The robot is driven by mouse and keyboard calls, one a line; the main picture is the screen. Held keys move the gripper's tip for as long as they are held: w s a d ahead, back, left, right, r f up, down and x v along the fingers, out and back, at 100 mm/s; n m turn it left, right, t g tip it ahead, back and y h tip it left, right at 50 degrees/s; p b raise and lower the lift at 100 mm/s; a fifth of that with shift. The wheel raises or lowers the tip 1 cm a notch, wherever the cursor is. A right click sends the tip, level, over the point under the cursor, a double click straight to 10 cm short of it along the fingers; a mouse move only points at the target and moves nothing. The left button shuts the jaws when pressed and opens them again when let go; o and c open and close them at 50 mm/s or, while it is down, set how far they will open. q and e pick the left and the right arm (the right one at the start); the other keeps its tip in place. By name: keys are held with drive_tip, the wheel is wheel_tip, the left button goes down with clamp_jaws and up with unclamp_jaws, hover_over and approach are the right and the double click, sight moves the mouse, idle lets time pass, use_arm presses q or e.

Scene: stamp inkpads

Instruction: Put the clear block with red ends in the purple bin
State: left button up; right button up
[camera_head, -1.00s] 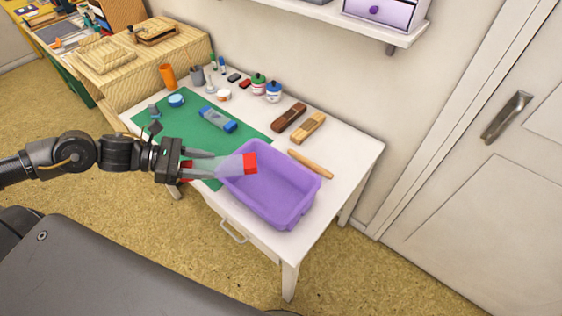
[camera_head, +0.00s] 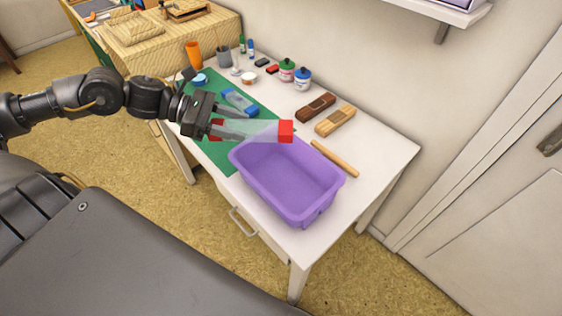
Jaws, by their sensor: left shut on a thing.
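The clear block with red ends (camera_head: 286,131) is held lengthwise in my left gripper (camera_head: 228,127), which is shut on it. One red end points right, and the other sits back between the fingers. In the picture the block overlaps the upper rim of the purple bin (camera_head: 290,180) and appears to be above it. The bin stands upright on the white table and its visible inside is empty. My right gripper is out of view.
A clear block with blue ends (camera_head: 239,102) lies on the green mat (camera_head: 217,152). An orange cup (camera_head: 194,54) stands at the back left.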

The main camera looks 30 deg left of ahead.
sight(247, 122)
use_arm(q)
drive_tip(key=f+b, duration=0.1)
drive_tip(key=b, duration=0.2)
drive_tip(key=shift+w+d, duration=0.35)
drive_tip(key=shift+d, duration=0.05)
drive_tip(key=shift+w+d+r+p, duration=0.2)
drive_tip(key=shift+r+p, duration=0.3)
drive_tip(key=shift+p, duration=0.15)
drive_tip(key=w+d+p, duration=0.1)
drive_tip(key=w+d+f+p, duration=0.1)
drive_tip(key=shift+w+d+f+p, duration=0.1)
drive_tip(key=shift+d+f+p, duration=0.05)
drive_tip(key=shift+d+p, duration=0.15)
drive_tip(key=w+d+f, duration=0.2)
drive_tip(key=f, duration=0.3)
drive_tip(key=w+d+f+b, duration=0.1)
drive_tip(key=d+f, duration=0.1)
drive_tip(key=f, duration=0.3)
drive_tip(key=shift+w, duration=0.4)
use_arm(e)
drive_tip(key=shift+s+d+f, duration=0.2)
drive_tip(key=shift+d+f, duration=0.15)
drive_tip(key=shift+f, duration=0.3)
use_arm(q)
drive_tip(key=shift+f+b, duration=0.4)
drive_tip(key=shift+b, duration=0.2)
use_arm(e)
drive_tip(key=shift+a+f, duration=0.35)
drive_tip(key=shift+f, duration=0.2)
